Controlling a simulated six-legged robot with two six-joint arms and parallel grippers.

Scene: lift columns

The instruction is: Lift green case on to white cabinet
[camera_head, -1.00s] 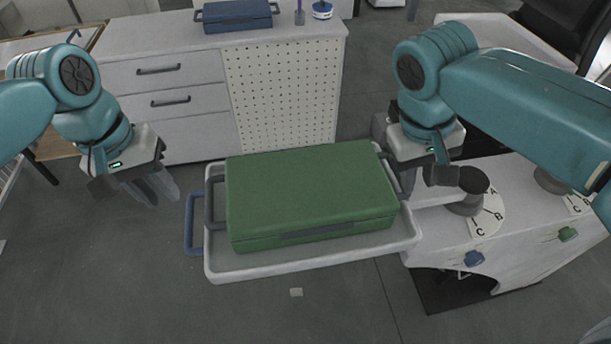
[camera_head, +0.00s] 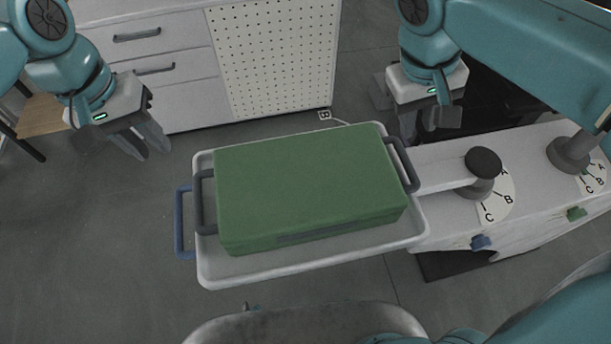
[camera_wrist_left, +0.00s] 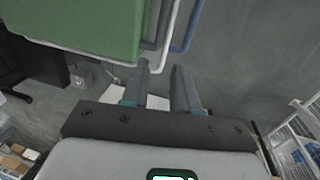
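The green case (camera_head: 305,185) lies flat in a white tray (camera_head: 310,272), with a dark handle at each short end. The white cabinet (camera_head: 180,100) stands behind it at upper left, with drawers and a perforated panel; its top is out of view. My left gripper (camera_head: 141,142) is open and empty, left of the tray and apart from the case's left handle (camera_head: 205,202). In the left wrist view its fingers (camera_wrist_left: 163,85) are apart, with the case (camera_wrist_left: 85,25) beyond at upper left. My right gripper (camera_head: 427,120) looks open and empty, above and behind the right handle (camera_head: 402,165).
A blue handle (camera_head: 184,223) sticks out from the tray's left side. At right, a white unit (camera_head: 530,145) carries dark knobs (camera_head: 483,165) over lettered dials, plus blue and green tabs. Grey floor lies open between tray and cabinet.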

